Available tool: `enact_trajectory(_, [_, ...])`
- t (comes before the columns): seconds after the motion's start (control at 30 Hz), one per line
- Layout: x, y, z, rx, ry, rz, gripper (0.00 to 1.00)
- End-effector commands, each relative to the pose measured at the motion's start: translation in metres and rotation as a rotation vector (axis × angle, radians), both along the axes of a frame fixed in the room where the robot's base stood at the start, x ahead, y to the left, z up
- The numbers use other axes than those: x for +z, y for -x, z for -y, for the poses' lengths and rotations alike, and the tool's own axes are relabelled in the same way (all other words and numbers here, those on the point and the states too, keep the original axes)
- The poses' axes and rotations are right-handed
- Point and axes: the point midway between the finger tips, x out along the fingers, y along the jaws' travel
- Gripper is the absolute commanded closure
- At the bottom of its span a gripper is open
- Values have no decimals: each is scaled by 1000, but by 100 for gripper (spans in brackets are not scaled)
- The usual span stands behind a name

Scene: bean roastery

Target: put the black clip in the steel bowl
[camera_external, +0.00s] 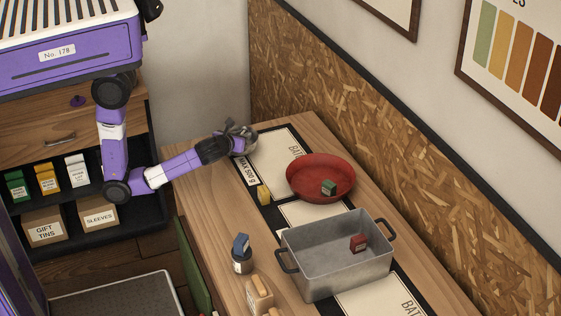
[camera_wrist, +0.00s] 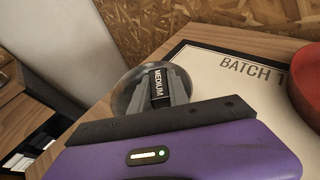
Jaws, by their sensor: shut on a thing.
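My gripper (camera_wrist: 160,88) is shut on the black clip (camera_wrist: 157,95), which has a white "MEDIUM" label facing the wrist camera. The steel bowl (camera_wrist: 124,92), round and shiny, shows behind and around the fingertips in the wrist view. The clip overlaps the bowl there; I cannot tell whether it is above the rim or inside. In the external view my gripper (camera_external: 240,133) is at the table's far left corner, with the bowl (camera_external: 246,145) partly hidden by it. The clip cannot be made out there.
A red dish (camera_external: 306,184) holds a green block. A grey two-handled pan (camera_external: 335,276) holds a red block. A yellow block (camera_external: 263,194) lies near the mat edge. The chipboard wall (camera_external: 330,100) borders the table.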

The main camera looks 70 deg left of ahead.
Motion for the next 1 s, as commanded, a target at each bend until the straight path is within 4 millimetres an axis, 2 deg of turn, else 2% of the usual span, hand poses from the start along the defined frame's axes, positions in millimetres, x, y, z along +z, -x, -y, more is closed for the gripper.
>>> enact_trajectory(0.33, [-7, 0, 0, 0, 0, 0, 100])
enact_trajectory(0.37, [-7, 0, 0, 0, 0, 0, 75])
enact_trajectory(0.47, [-7, 0, 0, 0, 0, 0, 57])
enact_trajectory(0.77, [-6, 0, 0, 0, 0, 0, 57])
enact_trajectory(0.93, [8, 0, 1, -4, 0, 2, 57])
enact_trajectory(1.0, [9, 6, 8, -4, -1, 0, 57])
